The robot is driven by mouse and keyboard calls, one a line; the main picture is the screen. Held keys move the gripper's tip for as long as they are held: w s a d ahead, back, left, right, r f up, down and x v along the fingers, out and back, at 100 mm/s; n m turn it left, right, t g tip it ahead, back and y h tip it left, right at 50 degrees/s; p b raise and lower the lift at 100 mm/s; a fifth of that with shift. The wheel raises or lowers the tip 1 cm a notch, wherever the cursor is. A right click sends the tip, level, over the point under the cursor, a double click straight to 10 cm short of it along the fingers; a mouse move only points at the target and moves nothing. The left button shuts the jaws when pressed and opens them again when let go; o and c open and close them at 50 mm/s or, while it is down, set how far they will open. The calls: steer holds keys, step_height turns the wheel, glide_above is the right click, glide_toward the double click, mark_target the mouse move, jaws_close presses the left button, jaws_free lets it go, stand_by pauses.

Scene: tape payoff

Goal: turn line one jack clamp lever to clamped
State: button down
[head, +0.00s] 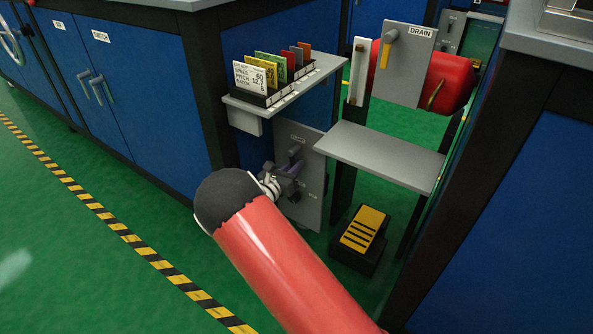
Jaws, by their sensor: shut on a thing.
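A grey panel (308,215) stands low in the middle, under a small shelf, with small markings too small to read. A dark lever (296,171) sits on its face. My red arm reaches in from the bottom, and my gripper (285,181) is at this lever, shut on it. The gripper's fingers and part of the lever overlap, so the exact grip and the lever's angle are hard to see.
A shelf (243,103) with coloured cards is above the panel. A grey ledge (385,158) and a yellow-black pedal (363,229) are to the right. A DRAIN panel (405,75) hangs before a red tank (455,85). Green floor is free at left.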

steer(key=shift+w+a+f+m+b, duration=0.1)
steer(key=shift+a+m+b, duration=0.15)
steer(key=shift+m, duration=0.25)
steer(key=shift+w+a+f+m+b, duration=0.1)
steer(key=shift+m+b, duration=0.15)
steer(key=shift+m, duration=0.25)
steer(key=shift+r, duration=0.1)
steer(key=c, duration=1.4)
jaws_free()
steer(key=shift+a, duration=0.1)
steer(key=p+v, duration=0.1)
steer(key=v, duration=0.6)
steer(key=shift+s+a, duration=0.2)
steer(key=shift+s, duration=0.05)
